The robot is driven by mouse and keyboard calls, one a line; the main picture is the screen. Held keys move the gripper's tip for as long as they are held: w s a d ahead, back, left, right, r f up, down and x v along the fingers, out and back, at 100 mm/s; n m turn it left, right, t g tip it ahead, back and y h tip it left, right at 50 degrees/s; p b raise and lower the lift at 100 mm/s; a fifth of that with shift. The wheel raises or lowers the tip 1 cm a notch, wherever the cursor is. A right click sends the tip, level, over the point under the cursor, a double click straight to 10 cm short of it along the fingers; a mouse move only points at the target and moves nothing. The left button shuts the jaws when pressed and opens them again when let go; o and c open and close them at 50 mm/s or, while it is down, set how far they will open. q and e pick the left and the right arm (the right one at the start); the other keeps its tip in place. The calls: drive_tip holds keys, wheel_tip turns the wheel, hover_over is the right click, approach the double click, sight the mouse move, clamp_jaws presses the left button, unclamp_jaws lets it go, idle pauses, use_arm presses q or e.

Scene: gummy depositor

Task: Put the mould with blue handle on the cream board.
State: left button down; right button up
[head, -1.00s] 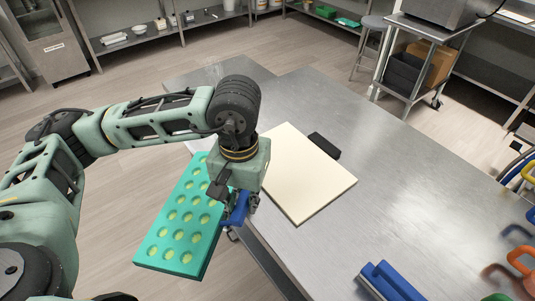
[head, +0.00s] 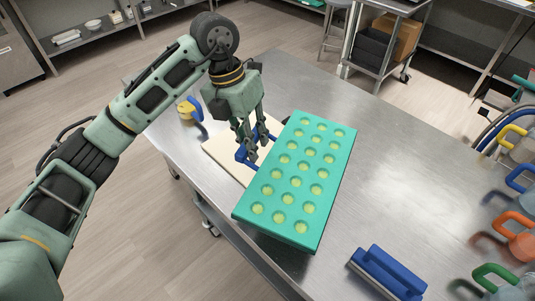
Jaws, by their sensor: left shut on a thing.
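The teal mould (head: 297,180) has rows of round cavities with pale yellow-green in them, and a blue handle (head: 243,157) on its left side. My left gripper (head: 251,150) points down and is shut on the blue handle. The cream board (head: 222,160) lies flat on the steel table. The mould is over the board's right part and extends past it over bare table, hiding much of the board. It seems to be held above the surface, but the exact gap cannot be told. My right gripper is out of view.
A blue-handled scraper (head: 388,274) lies at the front of the steel table (head: 385,170). Clear containers with coloured handles, such as an orange one (head: 514,232), line the right side. A yellow and blue item (head: 190,110) stands by the far left edge. The table's middle right is free.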

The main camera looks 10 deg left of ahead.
use_arm(q)
drive_tip(key=n, duration=0.1)
drive_tip(key=w+d+n, duration=0.1)
drive_tip(key=n, duration=0.1)
drive_tip(key=n+t, duration=0.1)
drive_tip(key=shift+w+d+f+n+h, duration=0.1)
drive_tip(key=shift+w+d+n+h, duration=0.15)
drive_tip(key=shift+n+h, duration=0.15)
drive_tip(key=n+t, duration=0.1)
drive_tip(key=n, duration=0.2)
drive_tip(key=n+p, duration=0.2)
drive_tip(key=p, duration=0.1)
hover_over(226, 167)
drive_tip(key=shift+t, duration=0.3)
drive_tip(key=f, duration=0.4)
drive_tip(key=a+f, duration=0.1)
drive_tip(key=f, duration=0.2)
drive_tip(key=shift+s, duration=0.25)
wheel_tip(226, 167, down, 3)
drive_tip(key=shift+f+p, duration=0.2)
drive_tip(key=shift+p, duration=0.4)
drive_tip(key=shift+f, duration=0.35)
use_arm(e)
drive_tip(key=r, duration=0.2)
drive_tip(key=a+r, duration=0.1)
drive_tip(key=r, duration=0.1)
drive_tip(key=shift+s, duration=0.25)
use_arm(q)
drive_tip(key=shift+f, duration=0.1)
